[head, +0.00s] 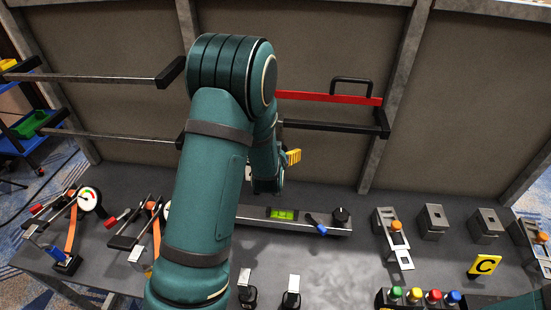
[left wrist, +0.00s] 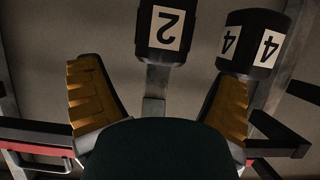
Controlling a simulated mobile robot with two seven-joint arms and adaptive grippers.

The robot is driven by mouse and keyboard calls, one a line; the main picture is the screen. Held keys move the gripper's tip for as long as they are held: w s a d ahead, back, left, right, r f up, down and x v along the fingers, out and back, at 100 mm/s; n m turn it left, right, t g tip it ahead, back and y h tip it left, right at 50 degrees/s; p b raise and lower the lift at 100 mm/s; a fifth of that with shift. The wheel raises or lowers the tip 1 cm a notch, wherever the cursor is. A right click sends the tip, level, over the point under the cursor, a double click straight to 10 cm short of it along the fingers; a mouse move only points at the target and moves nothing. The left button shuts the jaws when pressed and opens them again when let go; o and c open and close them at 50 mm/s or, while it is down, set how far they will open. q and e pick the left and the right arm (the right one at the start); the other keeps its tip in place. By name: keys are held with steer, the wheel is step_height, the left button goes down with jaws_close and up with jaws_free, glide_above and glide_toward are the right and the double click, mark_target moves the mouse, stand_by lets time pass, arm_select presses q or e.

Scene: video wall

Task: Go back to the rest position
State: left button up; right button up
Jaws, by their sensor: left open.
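My left arm reaches up the middle of the head view, and its wrist hides most of my left gripper (head: 292,158). Only one yellow finger pad shows there, at the right of the wrist, above the grey bench (head: 330,270). In the left wrist view the left gripper (left wrist: 160,80) has its two yellow-padded fingers wide apart, with nothing held between them. A black end cap labelled 2 (left wrist: 165,33) on a grey bar shows between the fingers. A black end cap labelled 4 (left wrist: 252,42) shows just beyond the right finger. My right gripper is not in view.
A red rail (head: 330,98) and a black-capped rail (head: 330,127) stick out from the wall panels behind the arm. Clamps with a gauge (head: 89,199), a level (head: 283,214), metal blocks (head: 432,222), a yellow C sign (head: 484,266) and coloured buttons (head: 434,296) stand on the bench.

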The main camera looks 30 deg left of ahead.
arm_select(q)
steer(key=v, duration=0.9)
steer(key=shift+r, duration=0.15)
